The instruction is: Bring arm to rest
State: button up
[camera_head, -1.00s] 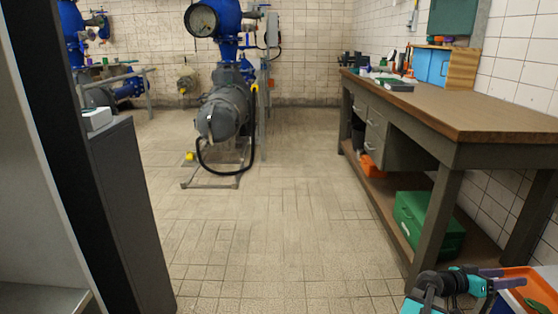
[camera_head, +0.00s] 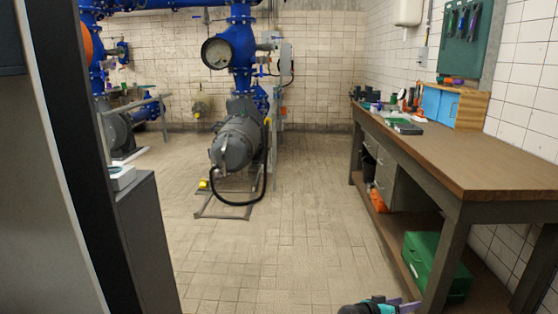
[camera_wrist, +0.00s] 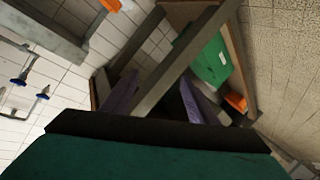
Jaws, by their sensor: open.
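My gripper shows at the bottom edge of the head view (camera_head: 405,306), mostly cut off, as a teal and black wrist with a purple finger. In the wrist view its two purple fingers (camera_wrist: 155,100) stand apart with nothing visible between them. The teal body of my gripper fills the bottom of that view. My gripper is in front of the workbench (camera_head: 470,165), near its front leg. I cannot tell the exact distance to the bench. Most of my arm is out of view.
A green box (camera_head: 435,265) stands on the bench's lower shelf; it also shows in the wrist view (camera_wrist: 208,62). An orange item (camera_head: 378,201) lies farther back there. A grey pump (camera_head: 238,142) stands at the back. A grey cabinet (camera_head: 150,240) is at left. The tiled floor (camera_head: 285,230) between is clear.

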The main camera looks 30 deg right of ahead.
jog(key=w+a+f+n+y+p, duration=0.15)
jog(key=a+p, duration=0.25)
jog(key=a, duration=0.4)
jog(key=w+a+f+n+y+p, duration=0.1)
jog(key=a+f+y+p, duration=0.2)
jog(key=a, duration=0.6)
jog(key=w+a+f+n+y+p, duration=0.15)
jog(key=a+p, duration=0.25)
jog(key=a, duration=0.4)
jog(key=s+a+f+n+g+y+p, duration=0.1)
jog(key=s+a, duration=0.4)
jog(key=a, duration=0.5)
jog(key=s+a+f+n+g+y+p, duration=0.2)
jog(key=s+a+f+n+y+p, duration=0.1)
jog(key=a, duration=0.6)
jog(key=s+a+f+n+g+y+p, duration=0.1)
jog(key=s+a+f+n+y+p, duration=0.1)
jog(key=s+a, duration=0.7)
jog(key=a+n+y+p, duration=0.1)
jog(key=n+y, duration=0.1)
jog(key=y, duration=0.1)
jog(key=shift+s+a+f, duration=0.15)
jog(key=shift+a, duration=0.2)
